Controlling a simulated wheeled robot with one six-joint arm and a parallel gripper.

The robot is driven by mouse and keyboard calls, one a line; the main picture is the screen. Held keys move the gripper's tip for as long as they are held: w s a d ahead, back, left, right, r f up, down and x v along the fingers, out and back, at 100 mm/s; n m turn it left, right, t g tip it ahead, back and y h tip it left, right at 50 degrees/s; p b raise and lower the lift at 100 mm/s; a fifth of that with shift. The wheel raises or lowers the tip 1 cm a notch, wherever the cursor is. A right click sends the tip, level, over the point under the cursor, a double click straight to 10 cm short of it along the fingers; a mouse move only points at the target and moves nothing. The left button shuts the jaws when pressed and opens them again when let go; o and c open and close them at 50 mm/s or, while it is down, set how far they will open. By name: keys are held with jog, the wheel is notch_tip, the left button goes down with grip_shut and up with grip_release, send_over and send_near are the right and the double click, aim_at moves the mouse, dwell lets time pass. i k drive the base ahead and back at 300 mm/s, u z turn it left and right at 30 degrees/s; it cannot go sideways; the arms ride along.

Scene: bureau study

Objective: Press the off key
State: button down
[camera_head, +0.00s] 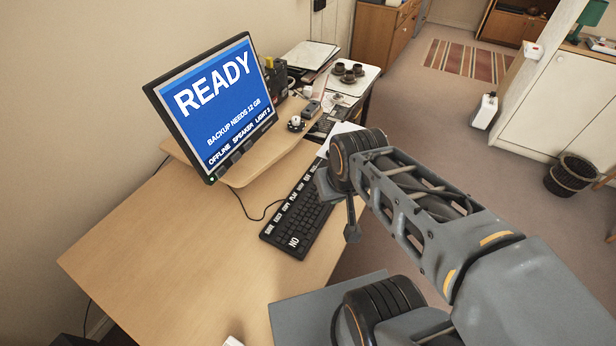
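A black keyboard (312,208) lies on the wooden desk below the monitor. A row of white-labelled keys runs along its far long edge, too small to read surely. A large key (293,241) at its near end carries white letters that look like "NO" or "ON". I cannot make out a key marked off; my arm covers the keyboard's far right part. The monitor (218,100) is lit blue and reads "READY", "BACKUP NEEDS 12 GB", "OFFLINE SPEAKER LIGHT 2". My gripper (351,232) is over or beside the keyboard's right edge, mostly hidden by my arm; its opening is not visible.
A wooden riser (262,160) carries the monitor and small items. A tray (366,82) with dark cups stands at the back. The desk's left part (150,235) is clear. A cable runs from the keyboard. A waste basket (572,176) stands on the floor at right.

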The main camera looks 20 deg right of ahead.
aim_at(308, 177)
jog(key=z, duration=0.05)
jog(key=k, duration=0.5)
jog(key=z, duration=1.9)
jog(key=i, duration=1.2)
jog(key=u, duration=3.7)
